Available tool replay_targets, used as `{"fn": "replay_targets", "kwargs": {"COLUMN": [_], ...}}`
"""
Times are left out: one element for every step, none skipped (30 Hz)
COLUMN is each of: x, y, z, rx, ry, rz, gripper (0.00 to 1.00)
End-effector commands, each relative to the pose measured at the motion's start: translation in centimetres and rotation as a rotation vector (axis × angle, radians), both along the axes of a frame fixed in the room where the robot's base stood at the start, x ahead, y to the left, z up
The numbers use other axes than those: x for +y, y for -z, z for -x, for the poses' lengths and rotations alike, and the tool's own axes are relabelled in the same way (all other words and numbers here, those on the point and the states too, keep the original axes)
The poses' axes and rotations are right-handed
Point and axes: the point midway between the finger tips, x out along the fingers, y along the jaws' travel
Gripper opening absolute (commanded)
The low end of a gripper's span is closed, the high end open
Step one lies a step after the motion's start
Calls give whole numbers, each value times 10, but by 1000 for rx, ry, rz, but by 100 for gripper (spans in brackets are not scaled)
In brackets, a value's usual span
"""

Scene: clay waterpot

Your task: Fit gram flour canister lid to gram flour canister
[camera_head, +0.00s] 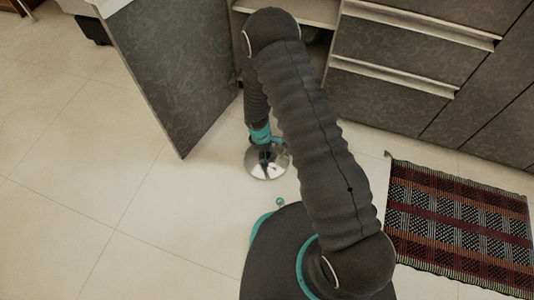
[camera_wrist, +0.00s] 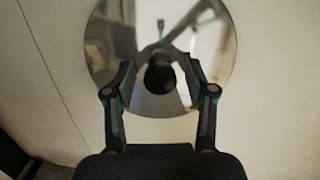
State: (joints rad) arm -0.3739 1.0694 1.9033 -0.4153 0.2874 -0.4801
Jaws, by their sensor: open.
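The lid (camera_head: 258,170) is a round, shiny, mirror-like metal disc low over the pale floor, below my gripper (camera_head: 265,150). In the wrist view the lid (camera_wrist: 105,40) fills the upper middle. A dark round shape, seemingly its knob (camera_wrist: 159,78), lies between the two fingers of my gripper (camera_wrist: 158,70). The fingers are apart, one on each side of that shape, with a visible gap on both sides. Whether they reach down to its height I cannot tell. The gram flour canister is not identifiable in either view.
An open grey cabinet door (camera_head: 165,65) stands left of my arm. Grey drawers (camera_head: 405,50) are at the back right, and a partly hidden open cabinet (camera_head: 310,12) is behind my arm. A striped woven rug (camera_head: 460,225) lies at right. The tiled floor (camera_head: 90,170) at left is clear.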

Motion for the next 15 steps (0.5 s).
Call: {"fn": "replay_targets", "kwargs": {"x": [1,1,2,2,3,4,6,7,9,10,11,12,13,14,15], "y": [-4,-7,-12,-17,-22,-29,-35,-42,-49,-56,-62,-70,-76,-82,-90], "z": [-1,-1,-1,-2,-2,-3,-5,-7,-9,-10,-11,-11,-12,-12,-12], "rx": [-1,-1,-2,-3,-4,-5,-5,-5,-5,-4,-4,-5,-5,-4,-3], "ry": [0,0,0,1,2,0,-1,0,0,-1,0,0,-1,-2,0], "rz": [-1,0,0,0,-1,-1,0,-1,-1,-1,0,-1,0,0,0], "gripper": [55,55,55,55,55,55,55,55,55,55,55,55,55,55,55]}}
